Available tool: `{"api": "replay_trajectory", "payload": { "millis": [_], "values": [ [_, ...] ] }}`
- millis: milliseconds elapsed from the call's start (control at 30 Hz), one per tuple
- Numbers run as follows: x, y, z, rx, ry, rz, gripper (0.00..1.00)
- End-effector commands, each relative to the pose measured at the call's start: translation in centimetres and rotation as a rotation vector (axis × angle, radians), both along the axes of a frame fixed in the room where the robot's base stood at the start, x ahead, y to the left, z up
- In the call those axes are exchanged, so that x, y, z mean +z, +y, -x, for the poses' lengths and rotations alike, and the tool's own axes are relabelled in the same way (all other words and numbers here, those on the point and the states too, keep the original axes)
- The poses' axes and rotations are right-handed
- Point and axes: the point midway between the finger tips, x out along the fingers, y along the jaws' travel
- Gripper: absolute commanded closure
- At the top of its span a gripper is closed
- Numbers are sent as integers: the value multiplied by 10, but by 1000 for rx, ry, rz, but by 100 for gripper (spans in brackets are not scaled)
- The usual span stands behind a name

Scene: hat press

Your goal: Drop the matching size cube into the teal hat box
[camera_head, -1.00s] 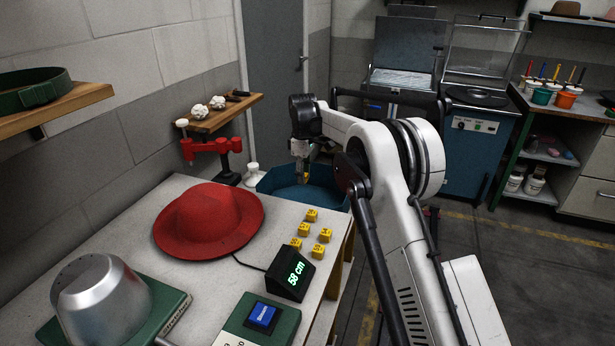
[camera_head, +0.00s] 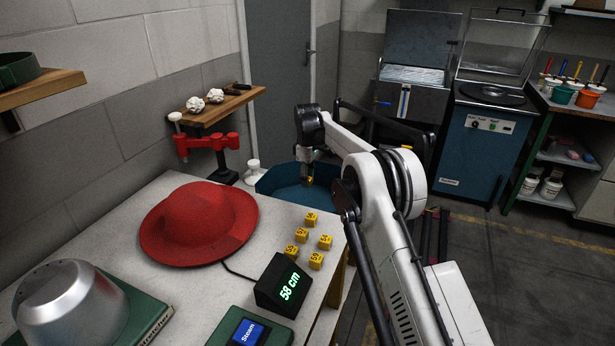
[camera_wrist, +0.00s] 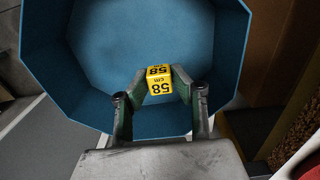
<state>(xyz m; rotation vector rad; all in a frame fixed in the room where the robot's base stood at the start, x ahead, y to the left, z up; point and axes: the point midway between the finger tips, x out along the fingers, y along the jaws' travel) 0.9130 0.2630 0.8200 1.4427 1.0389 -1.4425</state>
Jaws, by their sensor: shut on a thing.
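My gripper (camera_wrist: 159,98) is shut on a yellow cube (camera_wrist: 158,83) marked "58 cm". In the wrist view the cube is over the inside of the open teal hat box (camera_wrist: 232,60), an eight-sided blue-teal container. In the head view my gripper (camera_head: 308,180) is above the box (camera_head: 268,186), which stands beyond the table's far edge. The display (camera_head: 284,286) on the table reads "58 cm". Several other yellow cubes (camera_head: 311,219) sit on the table near it; their numbers are hard to read.
A red hat (camera_head: 198,224) lies on the pale table (camera_head: 120,215). A metal hat form (camera_head: 68,306) and a blue-screened "Steam" panel (camera_head: 248,332) are at the front. A red clamp (camera_head: 205,143) and small wall shelf (camera_head: 222,108) are left of the box.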

Motion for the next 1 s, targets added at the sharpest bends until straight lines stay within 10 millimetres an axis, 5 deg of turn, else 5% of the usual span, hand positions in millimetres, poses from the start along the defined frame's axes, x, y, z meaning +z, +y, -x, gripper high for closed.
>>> {"api": "replay_trajectory", "payload": {
  "millis": [1000],
  "values": [
    [-89, 0, 0, 0, 0, 0, 90]
  ]
}}
